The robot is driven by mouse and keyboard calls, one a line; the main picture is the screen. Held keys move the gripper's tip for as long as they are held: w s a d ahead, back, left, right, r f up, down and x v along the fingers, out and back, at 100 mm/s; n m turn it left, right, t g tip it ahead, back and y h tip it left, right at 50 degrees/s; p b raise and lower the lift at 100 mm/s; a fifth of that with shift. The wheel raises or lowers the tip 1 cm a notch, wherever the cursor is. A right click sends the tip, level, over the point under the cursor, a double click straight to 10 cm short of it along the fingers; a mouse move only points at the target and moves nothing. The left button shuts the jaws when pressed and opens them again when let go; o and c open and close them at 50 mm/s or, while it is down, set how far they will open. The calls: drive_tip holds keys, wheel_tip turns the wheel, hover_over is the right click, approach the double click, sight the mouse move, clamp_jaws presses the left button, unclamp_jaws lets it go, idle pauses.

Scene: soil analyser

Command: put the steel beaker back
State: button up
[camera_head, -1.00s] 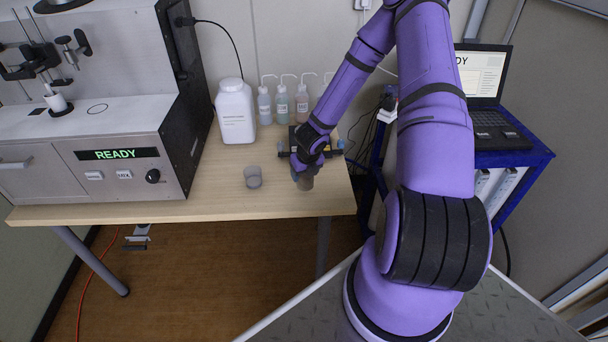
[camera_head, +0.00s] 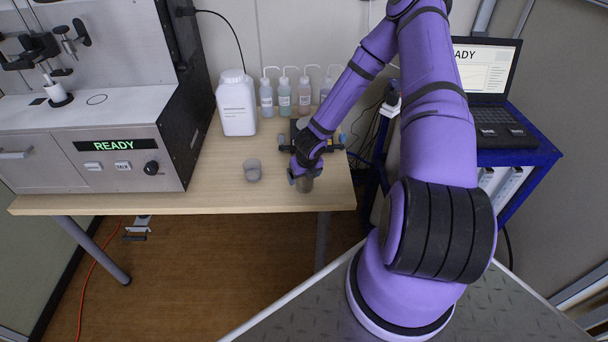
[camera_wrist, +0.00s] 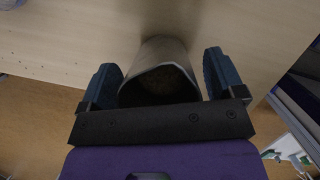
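A grey metallic beaker (camera_head: 305,185) stands near the front right of the wooden table. In the wrist view the beaker (camera_wrist: 165,55) shows its open mouth, with dark brownish matter inside. My gripper (camera_head: 304,176) is low at this beaker. In the wrist view my gripper's blue-grey fingers (camera_wrist: 162,80) are on either side of the beaker, with narrow gaps showing between them and its wall, so it looks open. The gripper hides part of the beaker in the head view. A second grey beaker (camera_head: 252,170) stands to the left, apart from my gripper.
A large white bottle (camera_head: 237,103) and several wash bottles (camera_head: 284,96) stand at the back. A dark device (camera_head: 299,130) is behind my gripper. The analyser (camera_head: 120,150) reads READY at left. A laptop (camera_head: 485,95) sits on a blue cart at right. The table (camera_head: 215,190) is bare at front.

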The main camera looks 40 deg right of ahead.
drive_tip(key=shift+r, duration=0.15)
drive_tip(key=s+a+r+n+t+y, duration=0.15)
drive_tip(key=a+r+n, duration=0.4)
drive_tip(key=r, duration=0.75)
drive_tip(key=s+a+r+n, duration=0.2)
drive_tip(key=r+n, duration=0.7)
drive_tip(key=r, duration=0.3)
drive_tip(key=s+a+r+n+t, duration=0.15)
drive_tip(key=a+r+n, duration=0.4)
drive_tip(key=r, duration=0.75)
drive_tip(key=s+r+n, duration=0.7)
drive_tip(key=s+n, duration=0.2)
drive_tip(key=s, duration=0.2)
drive_tip(key=s+r+n+g, duration=0.1)
drive_tip(key=s+r+n, duration=0.6)
drive_tip(key=s+n, duration=0.2)
drive_tip(key=shift+s+h, duration=0.45)
drive_tip(key=shift+s, duration=0.55)
drive_tip(key=shift+a, duration=0.1)
